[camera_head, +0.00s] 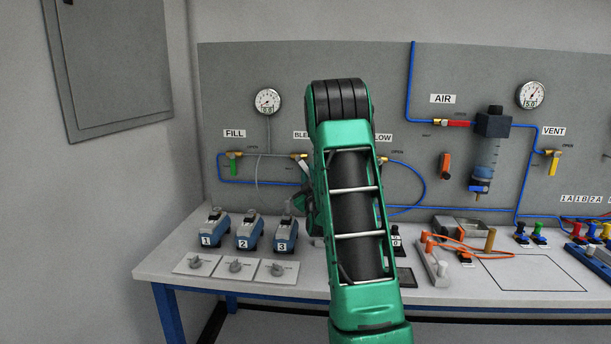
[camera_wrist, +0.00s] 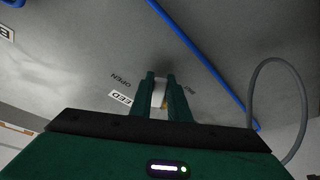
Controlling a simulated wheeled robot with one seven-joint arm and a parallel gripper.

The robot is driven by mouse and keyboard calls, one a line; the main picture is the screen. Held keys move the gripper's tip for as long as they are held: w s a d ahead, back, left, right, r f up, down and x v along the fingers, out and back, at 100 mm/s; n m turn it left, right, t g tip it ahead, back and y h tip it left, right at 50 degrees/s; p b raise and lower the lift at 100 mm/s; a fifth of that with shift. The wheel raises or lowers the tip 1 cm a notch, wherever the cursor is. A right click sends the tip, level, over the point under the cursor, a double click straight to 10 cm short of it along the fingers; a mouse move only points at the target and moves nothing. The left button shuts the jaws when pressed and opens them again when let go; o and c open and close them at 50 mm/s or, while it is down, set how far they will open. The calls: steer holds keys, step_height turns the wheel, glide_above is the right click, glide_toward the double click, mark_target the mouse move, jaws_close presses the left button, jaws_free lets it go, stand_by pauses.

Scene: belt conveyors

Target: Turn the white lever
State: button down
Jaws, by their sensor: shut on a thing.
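The white lever (camera_wrist: 158,96) shows between my fingers in the wrist view, below a grey panel with a partly hidden BLEED label. My gripper (camera_wrist: 160,84) is shut on it, with one dark green finger on each side. In the head view the lever's brass valve (camera_head: 299,156) sits on the grey panel beside the BLEED label, just left of my green arm. My arm hides most of the gripper there, so the lever's exact angle cannot be told.
A green lever (camera_head: 235,167) hangs under FILL to the left. A gauge (camera_head: 268,101) sits above. A blue pipe (camera_wrist: 205,65) and a grey hose (camera_wrist: 251,100) run near my gripper. Numbered blue units (camera_head: 249,232) and knobs stand on the bench (camera_head: 160,262) below.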

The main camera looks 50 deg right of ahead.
steer(key=shift+w+a+r, duration=0.1)
steer(key=shift+w+a, duration=0.2)
steer(key=c, duration=1.7)
jaws_free()
steer(key=shift+w, duration=0.1)
steer(key=shift+s+d, duration=0.1)
steer(key=shift+s, duration=0.1)
steer(key=v, duration=1)
steer(key=shift+s+a+f, duration=0.2)
steer(key=shift+a+f, duration=0.05)
steer(key=shift+a, duration=0.05)
steer(key=shift+c, duration=0.5)
